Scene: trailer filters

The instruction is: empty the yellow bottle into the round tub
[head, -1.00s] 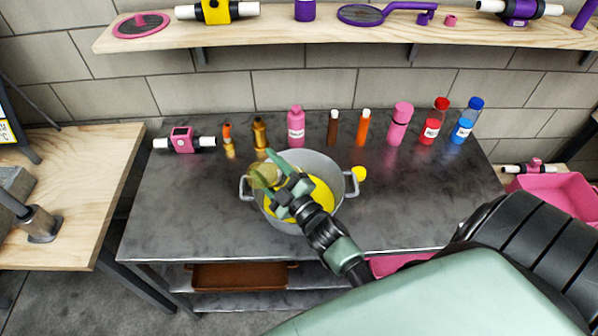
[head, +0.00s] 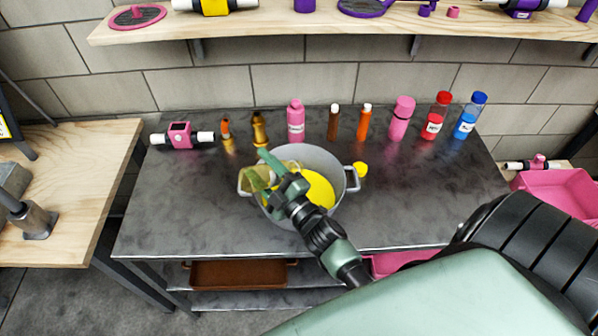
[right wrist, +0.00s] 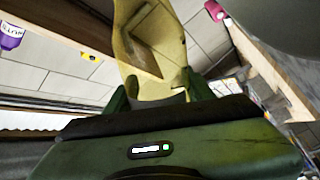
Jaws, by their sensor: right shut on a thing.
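The round tub (head: 335,160) is a grey metal pot with two side handles on the dark metal table. Yellow contents (head: 318,190) lie in its bottom. My right gripper (head: 270,172) is over the tub's left part, shut on the yellow bottle (head: 254,179). The bottle is see-through yellow and tilted over the tub's left rim area; my fingers hide part of it. In the right wrist view the bottle (right wrist: 150,45) sits between my fingers and looks clear, with no filling that I can make out. A yellow cap (head: 361,168) lies by the tub's right handle. My left gripper is not in view.
Several bottles stand along the table's back, among them a pink bottle (head: 296,122), a red one (head: 434,118) and a blue one (head: 469,118). A pink pipe fitting (head: 180,135) lies at the back left. The table's front left is clear.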

